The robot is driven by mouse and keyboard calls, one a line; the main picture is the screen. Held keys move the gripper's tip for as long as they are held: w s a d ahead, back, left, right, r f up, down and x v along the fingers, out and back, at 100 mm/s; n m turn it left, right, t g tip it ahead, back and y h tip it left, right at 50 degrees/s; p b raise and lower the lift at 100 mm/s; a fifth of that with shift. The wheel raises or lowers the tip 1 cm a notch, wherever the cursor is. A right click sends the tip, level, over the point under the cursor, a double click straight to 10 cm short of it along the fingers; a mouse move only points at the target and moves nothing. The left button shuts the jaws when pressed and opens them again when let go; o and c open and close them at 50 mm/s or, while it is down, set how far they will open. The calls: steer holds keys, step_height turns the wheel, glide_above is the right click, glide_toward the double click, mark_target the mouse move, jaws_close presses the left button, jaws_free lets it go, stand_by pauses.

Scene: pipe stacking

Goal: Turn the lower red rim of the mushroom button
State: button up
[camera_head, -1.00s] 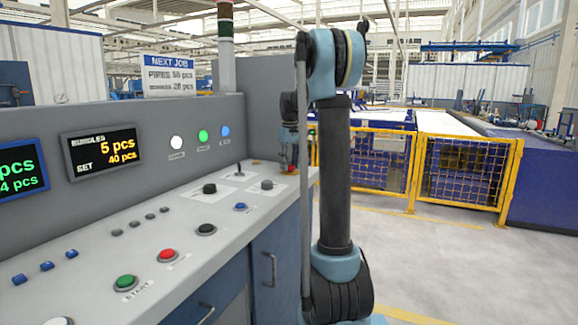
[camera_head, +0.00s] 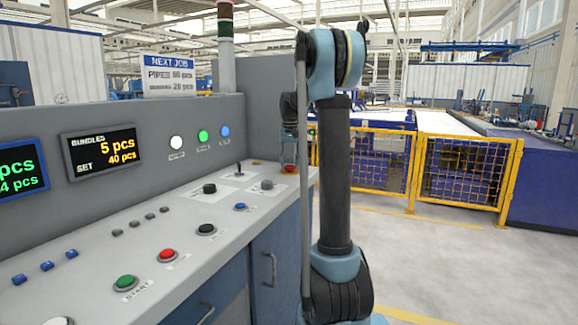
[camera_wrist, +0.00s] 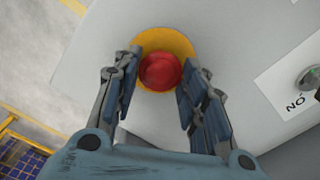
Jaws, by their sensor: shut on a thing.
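The red mushroom button (camera_wrist: 161,71) sits on a round yellow base plate (camera_wrist: 160,36) near the edge of the grey console top. In the head view the button (camera_head: 290,169) is small, at the console's far right corner. My gripper (camera_wrist: 161,76) is over it, with one finger on each side of the red head. The jaws are shut on the button's red rim. The contact is partly hidden by the finger pads. In the head view my gripper (camera_head: 289,154) points down onto the button.
The grey console top (camera_head: 135,245) carries several other buttons and a small joystick (camera_head: 239,169). A white label plate with a metal switch (camera_wrist: 309,77) is right of the button in the wrist view. Open floor (camera_wrist: 40,60) lies beyond the console edge. A yellow fence (camera_head: 467,165) stands behind.

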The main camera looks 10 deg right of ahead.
stand_by(0.3)
steer(key=o, duration=1.1)
step_height(320, 180, up, 12)
steer(key=shift+w+f, duration=0.1)
steer(key=shift+w, duration=0.05)
steer(key=s+f, duration=0.3)
steer(key=s, duration=1.1)
steer(key=s+f, duration=0.9)
steer(key=s, duration=0.1)
steer(key=s+f+t, duration=0.1)
steer(key=s+f, duration=0.8)
steer(key=s, duration=0.1)
steer(key=s+f+n+t, duration=0.1)
steer(key=s+f, duration=0.8)
steer(key=s, duration=0.1)
steer(key=shift+s+d, duration=0.15)
steer(key=shift+s, duration=0.05)
